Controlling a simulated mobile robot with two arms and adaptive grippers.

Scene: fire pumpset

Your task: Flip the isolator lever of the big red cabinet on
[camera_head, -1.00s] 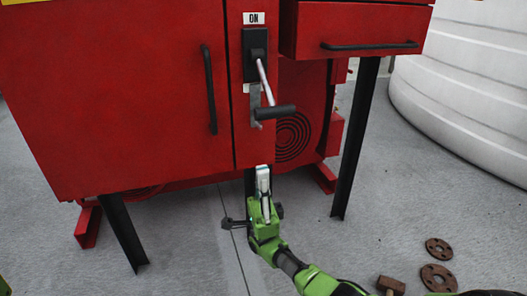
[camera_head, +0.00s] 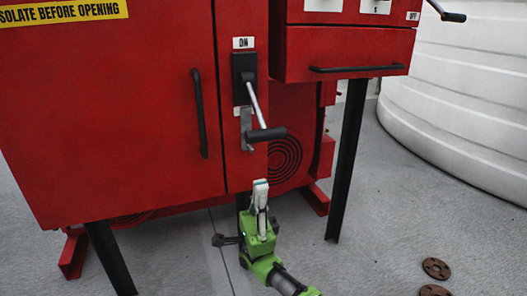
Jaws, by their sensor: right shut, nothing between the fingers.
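The big red cabinet (camera_head: 120,110) fills the left and middle of the view. On its narrow right-hand strip is the isolator: a black plate (camera_head: 244,75) below a white ON label (camera_head: 244,43). Its metal lever (camera_head: 256,102) slants down and to the right, ending in a black grip (camera_head: 266,134). A grey bracket (camera_head: 246,128) sits behind the lever below the plate. My green right gripper (camera_head: 260,183) is shut and empty, pointing up just below the grip, with a visible gap between them. My left gripper is not in view.
A black door handle (camera_head: 200,113) is left of the lever. A red box with a drawer handle (camera_head: 358,68) overhangs at right on a black leg (camera_head: 347,160). A white ribbed tank (camera_head: 460,100) stands at far right. Rusty discs (camera_head: 436,268) lie on the grey floor.

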